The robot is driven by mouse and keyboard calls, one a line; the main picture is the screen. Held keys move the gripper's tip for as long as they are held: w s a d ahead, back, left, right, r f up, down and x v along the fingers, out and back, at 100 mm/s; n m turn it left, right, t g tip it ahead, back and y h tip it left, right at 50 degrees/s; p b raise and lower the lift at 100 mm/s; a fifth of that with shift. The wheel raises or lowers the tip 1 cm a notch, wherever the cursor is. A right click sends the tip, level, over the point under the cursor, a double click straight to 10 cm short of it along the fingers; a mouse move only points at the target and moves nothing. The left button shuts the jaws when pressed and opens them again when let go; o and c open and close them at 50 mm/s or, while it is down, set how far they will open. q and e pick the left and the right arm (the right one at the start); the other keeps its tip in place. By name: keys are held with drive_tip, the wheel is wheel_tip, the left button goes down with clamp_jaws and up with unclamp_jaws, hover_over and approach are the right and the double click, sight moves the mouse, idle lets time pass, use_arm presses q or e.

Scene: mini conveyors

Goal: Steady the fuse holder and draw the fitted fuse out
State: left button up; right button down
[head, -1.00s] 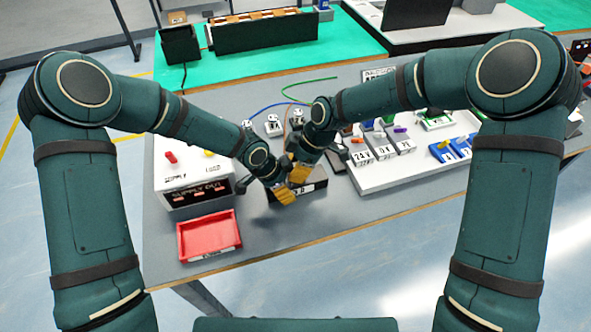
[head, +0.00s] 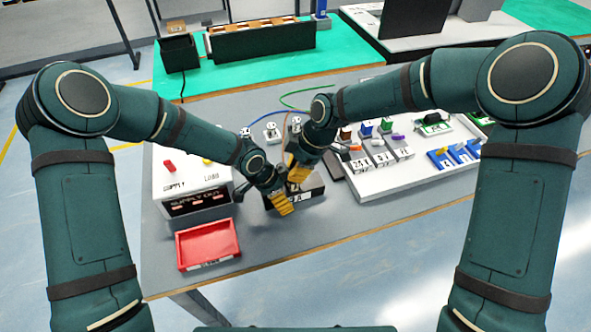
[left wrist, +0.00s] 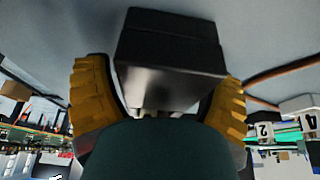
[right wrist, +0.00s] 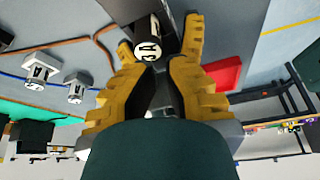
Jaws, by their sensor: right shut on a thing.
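The fuse holder, a black block (head: 311,190) with a white label on its front, sits on the grey table. My left gripper (head: 281,203) is at its left front side. My right gripper (head: 297,172) is just above the holder. In the right wrist view its fingers (right wrist: 153,88) are shut around a dark piece with a white, marked round end (right wrist: 148,50), apparently the fuse. How deep it sits in the holder is hidden.
A red tray (head: 238,252) and a white supply box (head: 165,185) stand to the left. A white board (head: 400,178) with coloured parts and labels is close on the right. Small connectors with cables (head: 271,131) lie behind. The table's front strip is clear.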

use_arm(q)
drive_tip(key=shift+o, duration=0.4)
drive_tip(key=shift+s+d, duration=0.5)
drive_tip(key=shift+d, duration=0.05)
use_arm(e)
drive_tip(key=shift+w+a+r, duration=0.35)
drive_tip(key=shift+a+r, duration=0.05)
drive_tip(key=shift+a, duration=0.05)
use_arm(q)
drive_tip(key=v, duration=0.4)
drive_tip(key=w+v, duration=0.1)
drive_tip(key=v, duration=0.1)
drive_tip(key=shift+s+a+r, duration=0.15)
drive_tip(key=shift+a+r, duration=0.15)
drive_tip(key=shift+a, duration=0.15)
use_arm(e)
drive_tip(key=shift+d+f, duration=0.25)
drive_tip(key=shift+d, duration=0.05)
use_arm(q)
drive_tip(key=shift+a+r, duration=0.45)
drive_tip(key=shift+r, duration=0.2)
use_arm(e)
drive_tip(key=shift+s, duration=0.15)
